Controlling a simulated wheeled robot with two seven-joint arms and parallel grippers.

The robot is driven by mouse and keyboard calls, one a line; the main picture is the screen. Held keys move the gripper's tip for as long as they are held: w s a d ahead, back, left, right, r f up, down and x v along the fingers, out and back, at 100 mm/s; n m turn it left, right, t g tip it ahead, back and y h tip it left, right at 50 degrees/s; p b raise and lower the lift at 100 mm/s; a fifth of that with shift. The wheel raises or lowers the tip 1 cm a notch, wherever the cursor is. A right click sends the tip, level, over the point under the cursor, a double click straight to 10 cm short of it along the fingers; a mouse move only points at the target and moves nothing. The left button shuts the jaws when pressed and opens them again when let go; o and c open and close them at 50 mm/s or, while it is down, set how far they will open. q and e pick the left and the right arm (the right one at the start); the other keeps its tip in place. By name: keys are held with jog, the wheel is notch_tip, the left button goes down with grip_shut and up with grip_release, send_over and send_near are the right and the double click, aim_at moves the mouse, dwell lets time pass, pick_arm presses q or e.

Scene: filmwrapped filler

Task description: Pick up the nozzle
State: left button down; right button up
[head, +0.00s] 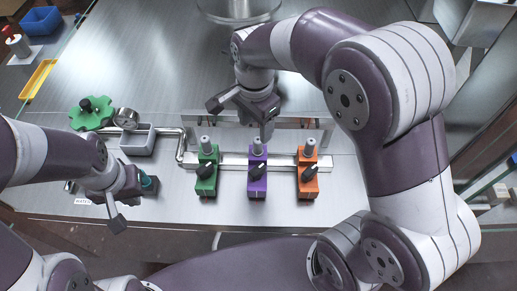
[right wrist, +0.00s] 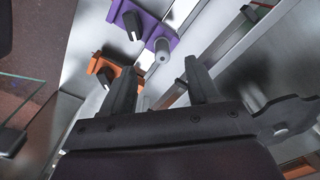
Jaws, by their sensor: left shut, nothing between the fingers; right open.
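Green (head: 206,181), purple (head: 257,184) and orange (head: 308,183) valve blocks stand in a row along a steel pipe. Each has a black knob and a grey nozzle-like stub: on green (head: 206,146), purple (head: 257,146) and orange (head: 309,146). I cannot tell which part is the task's nozzle. My right gripper (head: 242,117) is open and empty, above and behind the purple block. In the right wrist view its fingers (right wrist: 160,75) point toward the purple block (right wrist: 140,22) and its grey stub (right wrist: 162,50); the orange block (right wrist: 118,76) is left. My left gripper (head: 117,222) is shut and empty at lower left.
A green handwheel (head: 91,114), round gauge (head: 126,118) and grey box (head: 137,141) stand left of the blocks. A teal part (head: 149,182) is beside my left gripper. A steel vessel (head: 238,8) is at the back.

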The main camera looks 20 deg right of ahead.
aim_at(258, 140)
jog(key=f, duration=0.1)
jog(key=f+p, duration=0.1)
jog(key=f, duration=0.1)
jog(key=w+d+f, duration=0.1)
jog(key=shift+w+f, duration=0.1)
jog(key=shift+f, duration=0.15)
jog(key=f+p, duration=0.1)
jog(key=f, duration=0.1)
jog(key=f+p, duration=0.1)
jog(key=f, duration=0.1)
jog(key=shift+s+a, duration=0.15)
jog(key=shift+s, duration=0.25)
jog(key=shift+f, duration=0.35)
jog(key=shift+w+f, duration=0.15)
jog(key=c, duration=0.8)
pick_arm(q)
jog(key=shift+w+d+r, duration=0.15)
jog(key=shift+w+r, duration=0.05)
jog(key=shift+r, duration=0.3)
jog(key=shift+w+d+r, duration=0.15)
jog(key=shift+w+r, duration=0.05)
jog(key=shift+r, duration=0.25)
pick_arm(e)
grip_shut()
